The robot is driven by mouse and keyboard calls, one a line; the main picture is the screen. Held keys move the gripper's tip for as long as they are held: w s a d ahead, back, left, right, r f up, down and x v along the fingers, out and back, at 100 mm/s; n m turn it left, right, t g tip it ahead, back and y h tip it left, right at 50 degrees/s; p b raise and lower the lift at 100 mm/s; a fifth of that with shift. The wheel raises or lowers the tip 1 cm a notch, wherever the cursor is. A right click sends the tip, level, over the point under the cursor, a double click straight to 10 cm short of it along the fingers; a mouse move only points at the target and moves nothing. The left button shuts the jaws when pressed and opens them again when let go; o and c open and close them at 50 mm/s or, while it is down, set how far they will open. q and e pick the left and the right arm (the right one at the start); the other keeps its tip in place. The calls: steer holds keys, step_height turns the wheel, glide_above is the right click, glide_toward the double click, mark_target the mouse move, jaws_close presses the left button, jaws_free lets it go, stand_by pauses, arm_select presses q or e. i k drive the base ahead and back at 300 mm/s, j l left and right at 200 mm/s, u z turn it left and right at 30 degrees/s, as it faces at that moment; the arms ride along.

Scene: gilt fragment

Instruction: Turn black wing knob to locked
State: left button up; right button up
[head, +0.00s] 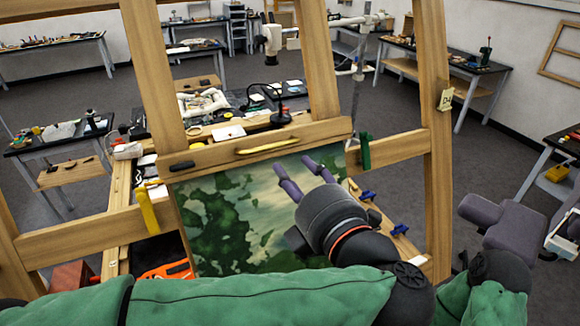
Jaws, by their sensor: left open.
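The wooden easel (161,75) stands in front of me and bears a green landscape painting (215,215). A small dark bar, which looks like the black wing knob (182,166), sits at the left end of the easel's crossbar, lying nearly level. My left gripper (294,162) is open and empty, its two purple-grey fingers apart in front of the painting's upper right part. It is well to the right of the black knob. At the right edge, a purple-grey part that looks like my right gripper (500,220) shows close up; its jaw state is unclear.
A yellow bar (267,146) lies along the crossbar. A yellow piece (148,210) is on the left post side and a green one (364,150) on the right. Blue knobs (399,229) are lower right. A cluttered bench (230,110) stands behind the easel.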

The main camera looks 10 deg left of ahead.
mark_target(181, 166)
steer(key=k, duration=1.5)
